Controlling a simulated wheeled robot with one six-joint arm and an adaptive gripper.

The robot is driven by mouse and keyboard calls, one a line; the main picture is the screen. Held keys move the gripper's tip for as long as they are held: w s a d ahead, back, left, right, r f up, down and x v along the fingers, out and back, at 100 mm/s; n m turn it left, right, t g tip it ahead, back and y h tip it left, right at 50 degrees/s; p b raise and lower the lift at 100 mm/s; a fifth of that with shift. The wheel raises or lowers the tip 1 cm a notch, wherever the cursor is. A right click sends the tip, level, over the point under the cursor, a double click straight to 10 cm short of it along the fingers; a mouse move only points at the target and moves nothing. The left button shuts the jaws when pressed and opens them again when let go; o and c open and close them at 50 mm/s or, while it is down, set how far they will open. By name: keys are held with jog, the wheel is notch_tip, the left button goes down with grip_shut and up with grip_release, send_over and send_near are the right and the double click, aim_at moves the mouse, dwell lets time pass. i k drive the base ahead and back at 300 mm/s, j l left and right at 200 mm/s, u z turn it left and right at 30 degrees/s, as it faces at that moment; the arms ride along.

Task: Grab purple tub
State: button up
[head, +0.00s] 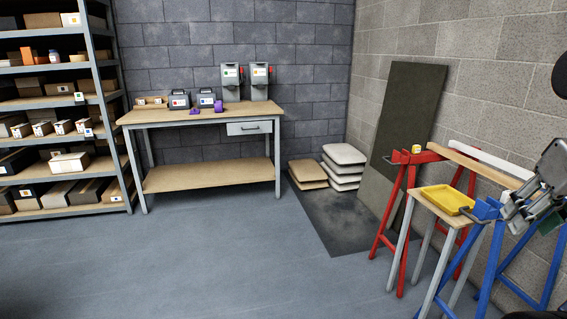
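A small purple tub-like object (218,106) stands on top of the wooden workbench (250,107) at the back wall. A second, flatter purple thing (195,111) lies to its left. Both are too small to make out in detail. My gripper (512,212) is at the right edge of the head view, far from the bench and in front of the trestles. Its fingers are seen at an angle, so I cannot tell whether they are open or shut.
A loaded shelf rack (95,75) stands left. Red trestles (404,210), blue trestles (490,250) and a yellow tray (447,199) stand right. Stacked bags (343,165) lie by the corner. The middle floor is clear.

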aim_at(218, 105)
jog(key=i+j+u, duration=0.1)
jog(key=i+u, duration=0.4)
jog(key=i, duration=2.4)
jog(key=i+u, duration=0.1)
jog(key=i, duration=0.85)
jog(key=i+l, duration=0.15)
jog(key=i, duration=0.8)
